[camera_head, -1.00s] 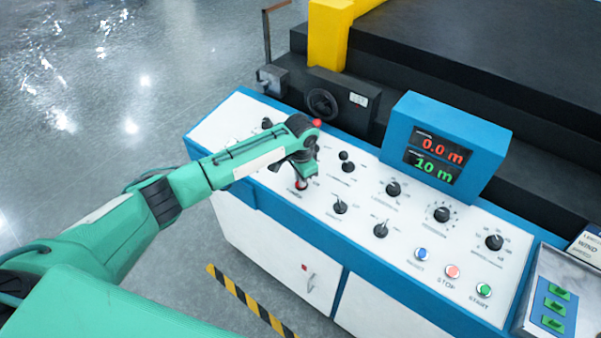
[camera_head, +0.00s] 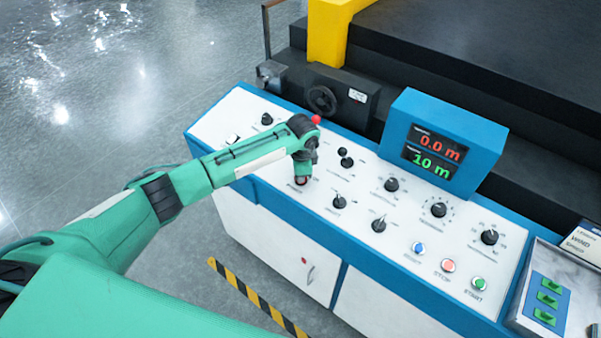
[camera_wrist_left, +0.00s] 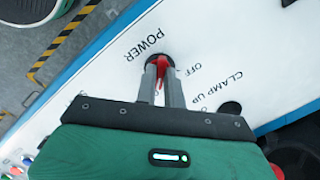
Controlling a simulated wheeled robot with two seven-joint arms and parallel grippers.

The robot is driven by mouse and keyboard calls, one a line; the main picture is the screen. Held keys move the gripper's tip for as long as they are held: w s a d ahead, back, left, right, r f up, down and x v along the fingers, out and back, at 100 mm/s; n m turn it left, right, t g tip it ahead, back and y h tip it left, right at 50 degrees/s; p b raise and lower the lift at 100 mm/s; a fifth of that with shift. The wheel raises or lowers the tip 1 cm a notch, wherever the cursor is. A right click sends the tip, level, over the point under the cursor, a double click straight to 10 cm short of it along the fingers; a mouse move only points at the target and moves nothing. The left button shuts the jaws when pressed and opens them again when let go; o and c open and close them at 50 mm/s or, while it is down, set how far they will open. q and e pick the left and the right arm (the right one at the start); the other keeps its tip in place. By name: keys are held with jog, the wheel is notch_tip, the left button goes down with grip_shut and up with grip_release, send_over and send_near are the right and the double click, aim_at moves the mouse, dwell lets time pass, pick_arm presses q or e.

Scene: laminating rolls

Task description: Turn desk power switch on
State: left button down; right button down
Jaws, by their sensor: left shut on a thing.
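The desk power switch is a small red lever on a dark round base, beside the POWER label. It shows in the left wrist view (camera_wrist_left: 161,70). In the head view it is mostly hidden under my left gripper (camera_head: 302,177). In the left wrist view the two grey fingers of my left gripper (camera_wrist_left: 161,80) are closed around the red lever. An OFF label shows close to the base; the opposite label is partly hidden. The white control desk (camera_head: 262,153) carries the switch at its front edge. My right gripper is in neither view.
Several black knobs stand near the gripper, including one (camera_head: 339,202) to its right. A blue display box (camera_head: 445,110) reads 0.0 m and 10 m. Blue, red and green buttons (camera_head: 448,265) sit at the lower right. A red ball (camera_head: 316,119) shows behind my wrist.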

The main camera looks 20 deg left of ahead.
pick_arm(q)
jog(key=shift+r, duration=0.1)
jog(key=c, duration=1.5)
grip_release()
jog(key=shift+d+r, duration=0.1)
jog(key=shift+r, duration=0.35)
notch_tip(320, 180, up, 13)
jog(key=s+b, duration=0.1)
jog(key=b, duration=0.3)
jog(key=shift+s+d+f, duration=0.15)
jog(key=shift+s+d, duration=0.1)
jog(key=shift+d, duration=0.05)
